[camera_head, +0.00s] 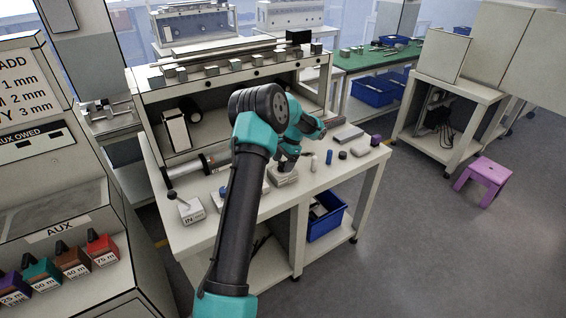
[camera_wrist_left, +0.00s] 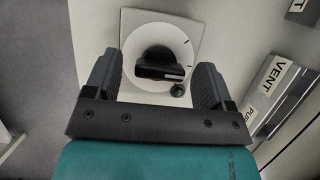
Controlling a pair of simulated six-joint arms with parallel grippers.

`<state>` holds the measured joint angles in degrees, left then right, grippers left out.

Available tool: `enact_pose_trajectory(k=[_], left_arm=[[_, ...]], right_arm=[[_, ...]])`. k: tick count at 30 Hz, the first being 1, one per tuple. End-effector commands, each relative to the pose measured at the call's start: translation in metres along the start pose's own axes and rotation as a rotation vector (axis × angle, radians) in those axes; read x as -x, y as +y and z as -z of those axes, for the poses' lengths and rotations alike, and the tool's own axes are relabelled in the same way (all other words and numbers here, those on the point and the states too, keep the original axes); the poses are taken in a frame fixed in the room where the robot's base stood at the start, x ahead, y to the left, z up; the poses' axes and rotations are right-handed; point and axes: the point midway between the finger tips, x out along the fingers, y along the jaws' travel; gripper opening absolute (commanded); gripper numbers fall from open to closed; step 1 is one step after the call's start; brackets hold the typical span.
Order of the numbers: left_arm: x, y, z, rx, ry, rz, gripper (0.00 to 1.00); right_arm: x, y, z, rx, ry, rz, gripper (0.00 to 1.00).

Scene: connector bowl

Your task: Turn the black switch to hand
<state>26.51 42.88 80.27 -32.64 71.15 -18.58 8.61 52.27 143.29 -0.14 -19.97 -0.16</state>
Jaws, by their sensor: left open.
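The black switch (camera_wrist_left: 160,67) is a round dial with a raised bar handle on a pale square plate (camera_wrist_left: 135,20) in the left wrist view. The handle lies nearly level in that picture. Short tick marks show on the plate to its right. My left gripper (camera_wrist_left: 155,75) is open, with one finger on each side of the switch. I cannot tell whether either finger touches it. In the head view my left gripper (camera_head: 285,165) points down over a small pale box on the bench, and the switch is hidden there.
Labelled strips reading VENT (camera_wrist_left: 299,8) and PUR... lie right of the plate. On the bench (camera_head: 230,240) are an IN box (camera_head: 191,211), a blue cylinder (camera_head: 342,155) and a purple part (camera_head: 375,140). A shelf with metal blocks stands behind.

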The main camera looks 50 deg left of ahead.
Motion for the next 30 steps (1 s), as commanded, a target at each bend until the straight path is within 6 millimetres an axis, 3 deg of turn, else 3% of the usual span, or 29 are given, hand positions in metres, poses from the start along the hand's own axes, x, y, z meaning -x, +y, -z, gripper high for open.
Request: enact_pose_trajectory(k=[2,16,30], left_arm=[[0.0002,-0.0001,0.0000,0.000,0.000,0.000,0.72],[0.0004,0.0000,0.0000,0.000,0.000,0.000,0.27],[0.0001,-0.0006,0.0001,0.083,0.000,-0.034,0.27]], right_arm=[[0.0000,0.0000,0.0000,0.000,0.000,0.000,0.43],[0.0000,0.0000,0.0000,0.000,0.000,0.000,0.43],[0.0000,0.0000,0.0000,0.000,0.000,0.000,0.43]])
